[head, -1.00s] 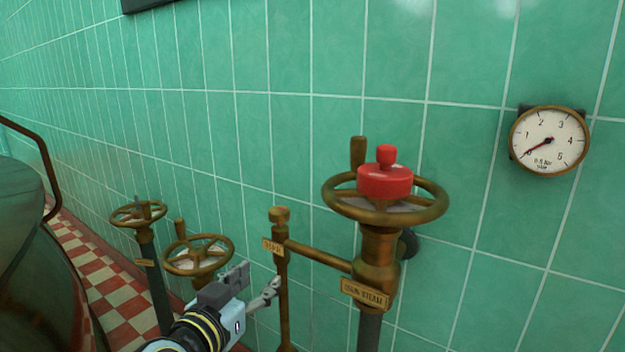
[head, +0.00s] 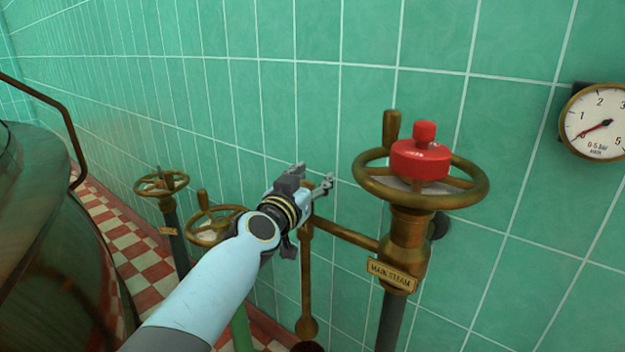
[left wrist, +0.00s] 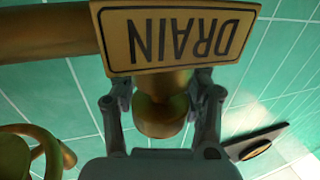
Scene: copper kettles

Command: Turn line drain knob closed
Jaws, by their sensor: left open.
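The line drain knob (left wrist: 160,118) is a small brass knob on top of a thin brass drain pipe (head: 306,265). In the left wrist view it appears upside down, beside a brass plate reading DRAIN (left wrist: 180,35). My left gripper (head: 312,179) is open at the knob, with one finger on each side of it in the left wrist view. I cannot tell whether either finger touches it. In the head view the gripper hides most of the knob and the plate. My right gripper is not in view.
The main steam valve (head: 395,245), with its brass handwheel (head: 465,190) and red cap (head: 421,160), stands just right of my gripper. Two smaller handwheels (head: 160,184) (head: 205,229) are to the left. A gauge (head: 598,122) hangs on the green tiled wall. A large kettle (head: 45,250) is at far left.

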